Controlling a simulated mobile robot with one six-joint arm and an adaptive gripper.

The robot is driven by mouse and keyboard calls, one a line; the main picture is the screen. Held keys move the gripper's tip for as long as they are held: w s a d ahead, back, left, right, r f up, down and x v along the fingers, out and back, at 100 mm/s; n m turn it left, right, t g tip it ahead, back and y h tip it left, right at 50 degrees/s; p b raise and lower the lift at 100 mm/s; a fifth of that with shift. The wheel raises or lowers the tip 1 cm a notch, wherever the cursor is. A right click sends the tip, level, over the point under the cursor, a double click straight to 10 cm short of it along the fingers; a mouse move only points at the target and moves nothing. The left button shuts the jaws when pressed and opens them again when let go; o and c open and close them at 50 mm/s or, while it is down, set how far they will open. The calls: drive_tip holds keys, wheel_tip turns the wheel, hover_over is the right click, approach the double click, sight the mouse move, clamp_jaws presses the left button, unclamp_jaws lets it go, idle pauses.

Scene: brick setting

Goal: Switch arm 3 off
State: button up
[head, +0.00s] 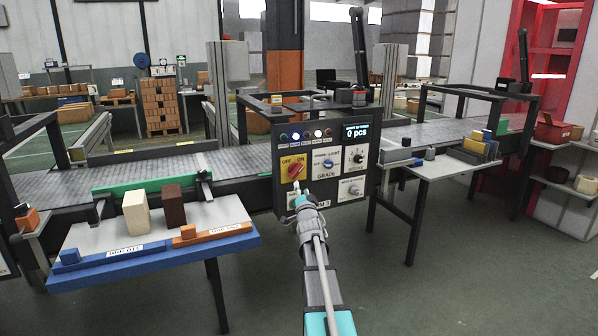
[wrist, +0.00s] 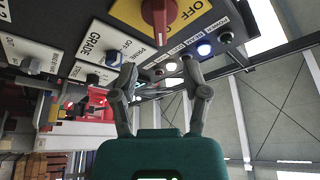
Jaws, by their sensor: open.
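A dark control panel (head: 368,185) stands over the conveyor in the head view. On its left is a red rotary switch (head: 295,171) on a yellow plate marked OFF and ON. The red switch also shows at the top of the wrist view (wrist: 158,18); its exact setting is hard to tell. A label ending in "3" (head: 322,204) is partly visible at the panel's lower edge. My gripper (head: 301,201) is in front of the panel's lower left, below the red switch, and hides part of the panel. In the wrist view its fingers (wrist: 160,72) are apart and empty.
The panel also has a GRADE knob (head: 328,163), a black dial (head: 357,156), a lower right knob (head: 354,190), a row of lights and a display reading 0 pcs (head: 355,132). A blue-edged table (head: 100,240) with blocks stands left; another table (head: 425,168) stands right.

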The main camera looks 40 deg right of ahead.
sight(299, 173)
drive_tip(key=p+x, duration=0.2)
drive_tip(key=x, duration=0.8)
drive_tip(key=shift+w+d+p, duration=0.1)
drive_tip(key=shift+w+p, duration=0.1)
drive_tip(key=shift+p, duration=0.1)
clamp_jaws()
